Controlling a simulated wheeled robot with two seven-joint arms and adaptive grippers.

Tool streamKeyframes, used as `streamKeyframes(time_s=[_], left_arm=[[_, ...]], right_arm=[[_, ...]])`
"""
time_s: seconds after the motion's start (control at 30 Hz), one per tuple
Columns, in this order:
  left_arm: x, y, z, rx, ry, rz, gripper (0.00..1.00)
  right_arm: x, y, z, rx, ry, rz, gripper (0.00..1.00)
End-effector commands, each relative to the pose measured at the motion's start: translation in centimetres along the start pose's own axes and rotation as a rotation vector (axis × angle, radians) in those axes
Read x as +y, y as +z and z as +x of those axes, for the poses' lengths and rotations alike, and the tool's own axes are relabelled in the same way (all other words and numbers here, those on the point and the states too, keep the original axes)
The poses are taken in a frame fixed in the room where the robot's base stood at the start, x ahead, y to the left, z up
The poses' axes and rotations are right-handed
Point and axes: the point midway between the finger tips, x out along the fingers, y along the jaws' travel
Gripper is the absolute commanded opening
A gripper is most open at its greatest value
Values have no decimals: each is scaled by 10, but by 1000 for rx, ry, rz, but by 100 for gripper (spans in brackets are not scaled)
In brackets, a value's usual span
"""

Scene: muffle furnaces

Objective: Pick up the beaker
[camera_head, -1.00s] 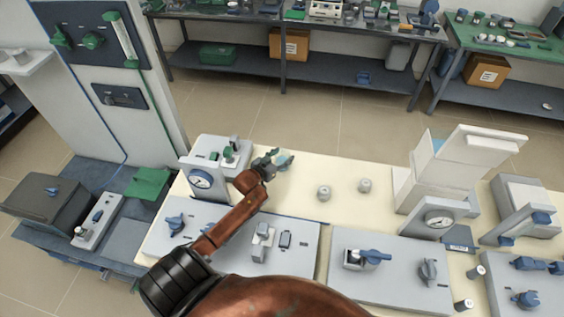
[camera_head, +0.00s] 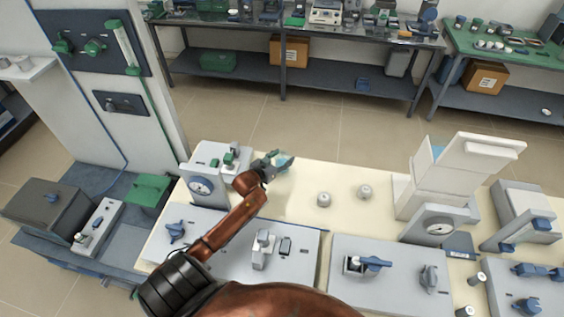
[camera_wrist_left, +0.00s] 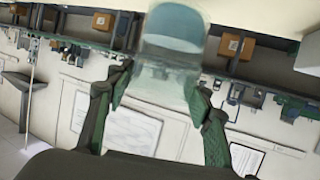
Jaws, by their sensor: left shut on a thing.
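The beaker (camera_head: 284,160) is a small clear vessel with a bluish tint, at the back left part of the cream table top (camera_head: 300,180). My left gripper (camera_head: 271,163) is shut on it, and its arm comes in from the lower left. In the left wrist view the see-through beaker (camera_wrist_left: 172,42) stands out between the two green-dark fingers of the left gripper (camera_wrist_left: 160,88), with a teal area inside. Whether its base touches the table is hard to tell. My right gripper is not in view.
Two small grey jars (camera_head: 344,196) stand right of the beaker. A grey device with a dial (camera_head: 203,182) stands close to the left of the gripper. A white muffle furnace (camera_head: 450,180) stands at the right. Grey control panels line the front.

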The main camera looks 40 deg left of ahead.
Motion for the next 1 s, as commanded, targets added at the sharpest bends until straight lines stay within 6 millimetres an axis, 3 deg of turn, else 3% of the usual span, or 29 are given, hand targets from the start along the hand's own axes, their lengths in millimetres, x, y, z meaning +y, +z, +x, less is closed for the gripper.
streamKeyframes(time_s=[0.27, 0.53, 0.73, 1.0], left_arm=[[6, -40, -70, 2, 1, 4, 13], [12, -40, -131, -2, 0, 1, 13], [14, -42, -155, -1, 0, 0, 13], [15, -43, -163, 0, 0, 0, 13]], right_arm=[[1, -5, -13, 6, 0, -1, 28], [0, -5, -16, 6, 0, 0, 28], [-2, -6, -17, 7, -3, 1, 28], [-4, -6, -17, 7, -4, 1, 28]])
